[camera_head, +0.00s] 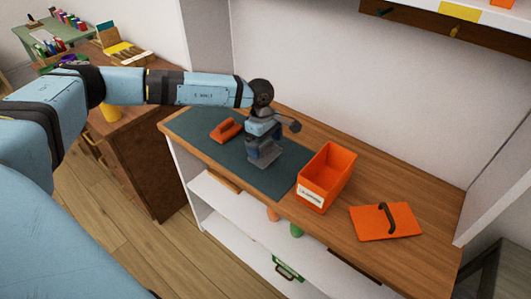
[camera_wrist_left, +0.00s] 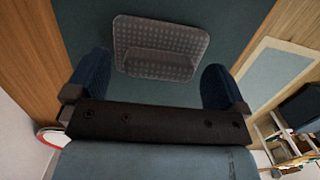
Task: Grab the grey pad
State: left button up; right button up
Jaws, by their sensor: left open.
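The grey pad (camera_wrist_left: 160,48) has a dotted surface and a raised bar along its near side. It lies on the dark green mat (camera_head: 200,137) on the wooden worktop. In the head view the pad (camera_head: 265,158) shows just below my left gripper (camera_head: 264,147). In the left wrist view my left gripper (camera_wrist_left: 155,82) is open, with one dark blue finger towards each side of the pad. The fingers look apart from it; I cannot tell how high they are above it. My right gripper is not in view.
An orange pad with a handle (camera_head: 226,131) lies left of my gripper on the mat. An orange bin (camera_head: 312,192) with a white label stands to the right, and an orange lid (camera_head: 370,225) with a dark handle lies beyond it. White walls rise behind the worktop.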

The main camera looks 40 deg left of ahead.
pick_arm(q)
jog(key=shift+f, duration=0.55)
jog(key=c, duration=0.9)
jog(key=shift+r, duration=0.15)
jog(key=shift+c, duration=0.2)
